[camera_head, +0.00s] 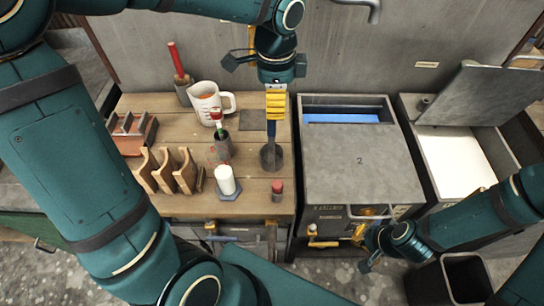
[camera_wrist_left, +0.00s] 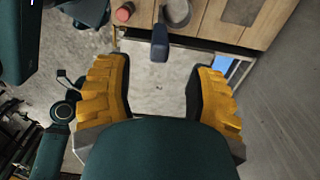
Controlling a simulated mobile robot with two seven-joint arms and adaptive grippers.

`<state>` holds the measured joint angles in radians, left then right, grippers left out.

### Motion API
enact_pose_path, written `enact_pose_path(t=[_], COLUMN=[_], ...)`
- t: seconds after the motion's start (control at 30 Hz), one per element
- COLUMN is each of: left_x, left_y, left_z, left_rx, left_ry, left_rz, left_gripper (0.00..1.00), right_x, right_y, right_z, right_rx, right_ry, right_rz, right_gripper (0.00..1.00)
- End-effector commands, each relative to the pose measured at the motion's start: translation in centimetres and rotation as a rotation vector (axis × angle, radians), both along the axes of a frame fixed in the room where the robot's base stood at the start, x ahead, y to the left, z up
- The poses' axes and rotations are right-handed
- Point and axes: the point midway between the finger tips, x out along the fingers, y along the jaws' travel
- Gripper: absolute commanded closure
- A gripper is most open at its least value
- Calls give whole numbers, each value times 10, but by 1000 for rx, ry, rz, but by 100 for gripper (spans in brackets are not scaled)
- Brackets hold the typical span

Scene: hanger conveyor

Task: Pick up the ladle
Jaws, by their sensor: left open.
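The ladle stands on the wooden bench with its blue handle (camera_head: 271,130) upright and a grey round bowl (camera_head: 271,158) at the bottom. In the left wrist view the handle's end (camera_wrist_left: 160,43) shows between the yellow fingers, near their tips, and the grey round part (camera_wrist_left: 175,12) lies beyond it. My left gripper (camera_head: 276,115) points down from above, directly over the handle. Its jaws (camera_wrist_left: 160,65) are open, with a gap on both sides of the handle. My right gripper (camera_head: 372,248) hangs low in front of the grey box; its jaws are unclear.
The bench (camera_head: 250,207) also holds a white mug (camera_head: 203,104), a white cylinder (camera_head: 226,180), a small red-topped cylinder (camera_head: 277,190) and a wooden rack (camera_head: 160,178). A grey lidded box (camera_head: 360,165) stands right of the bench. A wall (camera_head: 370,55) rises behind.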

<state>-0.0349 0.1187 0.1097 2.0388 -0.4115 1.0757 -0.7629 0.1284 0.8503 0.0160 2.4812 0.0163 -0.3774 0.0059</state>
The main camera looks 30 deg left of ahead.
Motion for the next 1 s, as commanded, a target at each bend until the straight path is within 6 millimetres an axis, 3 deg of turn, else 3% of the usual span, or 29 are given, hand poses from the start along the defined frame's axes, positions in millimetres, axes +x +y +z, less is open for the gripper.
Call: enact_pose_path(t=[0.17,0.5,0.83,1.0], left_x=[-1,-5,-5,-5], left_y=[1,7,7,7], left_z=[-11,-54,-58,-58], left_rx=[0,-1,-1,0], left_ry=[1,2,0,-1], left_rz=[1,1,1,1], left_gripper=[45,45,43,100], right_x=[0,-2,-3,-3], right_y=[0,1,1,1], right_z=[-2,-10,-10,-10], right_rx=[0,1,1,1], right_ry=[0,6,7,6], right_rz=[0,4,5,4], right_gripper=[100,100,100,100])
